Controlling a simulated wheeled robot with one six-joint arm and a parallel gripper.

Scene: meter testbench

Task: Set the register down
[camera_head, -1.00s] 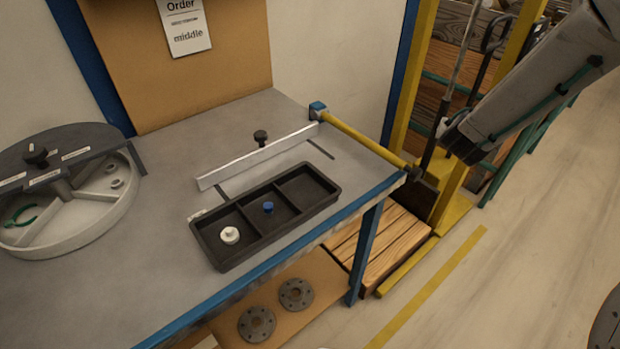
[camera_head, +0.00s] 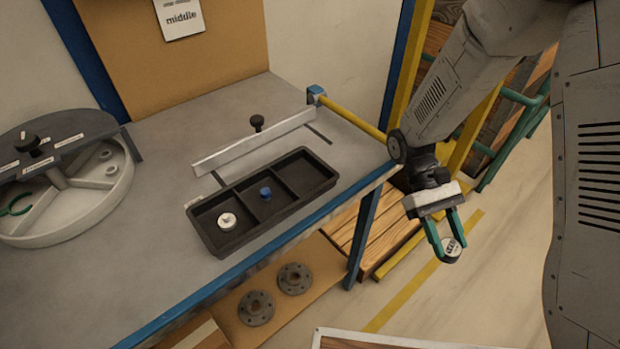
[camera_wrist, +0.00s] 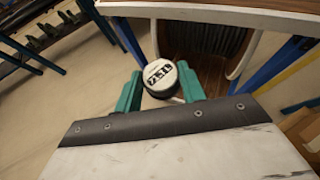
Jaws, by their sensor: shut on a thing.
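The register (camera_head: 451,249) is a small round piece with a white face and dark printed digits. My gripper (camera_head: 446,246) has green fingers and is shut on it, holding it in the air over the floor, to the right of the bench. In the wrist view the register (camera_wrist: 160,76) sits between the two green fingertips, its face showing the digits. Nothing shows beneath it but floor in the head view.
The grey bench (camera_head: 160,190) bears a black tray (camera_head: 205,242) with three compartments, a white part in the left and a blue one in the middle. A metal rail (camera_head: 250,141), a round carousel (camera_head: 95,220) and a yellow bar (camera_head: 350,118) stand around it. Flanges (camera_head: 256,307) lie below.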

